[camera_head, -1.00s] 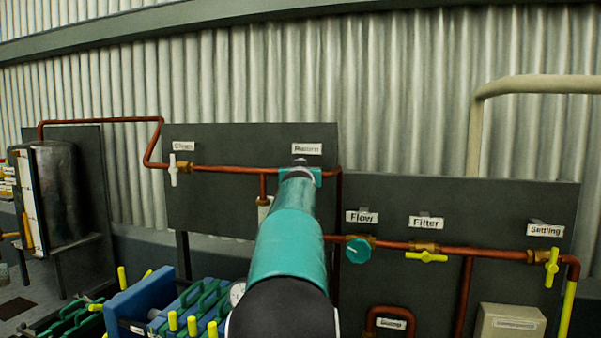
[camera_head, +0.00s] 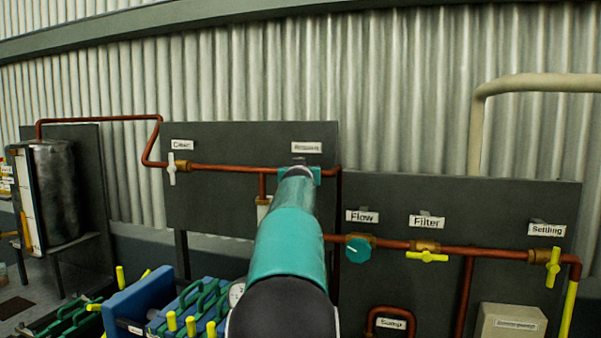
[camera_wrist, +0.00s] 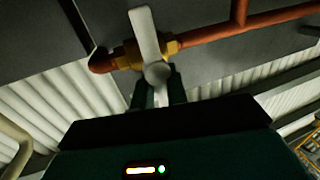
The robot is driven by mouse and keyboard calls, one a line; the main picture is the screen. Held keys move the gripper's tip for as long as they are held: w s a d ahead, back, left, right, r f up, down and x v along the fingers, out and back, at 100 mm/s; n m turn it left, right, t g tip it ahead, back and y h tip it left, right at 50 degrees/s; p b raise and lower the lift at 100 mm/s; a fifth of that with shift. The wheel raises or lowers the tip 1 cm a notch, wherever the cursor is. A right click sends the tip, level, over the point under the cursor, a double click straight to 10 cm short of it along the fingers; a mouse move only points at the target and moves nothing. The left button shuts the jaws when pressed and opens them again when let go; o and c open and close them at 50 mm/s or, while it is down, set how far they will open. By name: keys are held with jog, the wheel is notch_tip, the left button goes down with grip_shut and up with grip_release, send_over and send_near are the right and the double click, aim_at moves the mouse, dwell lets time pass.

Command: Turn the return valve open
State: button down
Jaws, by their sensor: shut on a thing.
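The return valve shows in the wrist view as a white lever handle (camera_wrist: 146,35) with a round hub, in front of a brass body (camera_wrist: 128,58) on a copper pipe. The handle lies across the pipe, slightly tilted. My gripper (camera_wrist: 157,90) is shut on the handle, with its two dark fingers on either side of the part by the hub. In the head view my gripper (camera_head: 300,173) is at the pipe below the Return label (camera_head: 306,147). My teal arm and wrist hide the valve there.
To the left, a white-handled valve (camera_head: 173,168) sits under the Clean label. To the right are a teal flow knob (camera_head: 358,249), a yellow filter valve (camera_head: 426,257) and a yellow settling valve (camera_head: 552,267). A blue filter press (camera_head: 150,300) stands low at left.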

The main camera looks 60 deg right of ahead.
jog(key=n, duration=0.3)
jog(key=n+y, duration=0.1)
jog(key=shift+w+f+g, duration=0.1)
jog(key=shift+w+g, duration=0.25)
jog(key=shift+g, duration=0.05)
jog(key=shift+w+a+f+n+g+y, duration=0.2)
jog(key=shift+n+g, duration=0.5)
jog(key=shift+n, duration=1.1)
jog(key=shift+w+d+f+n+g, duration=0.2)
jog(key=shift+n+g, duration=0.5)
jog(key=shift+n, duration=1.1)
jog(key=shift+w+a+f+n+g+y, duration=0.1)
jog(key=shift+f+n+g, duration=0.4)
jog(key=shift+n, duration=1.3)
jog(key=shift+r, duration=0.15)
jog(key=c, duration=1.5)
grip_release()
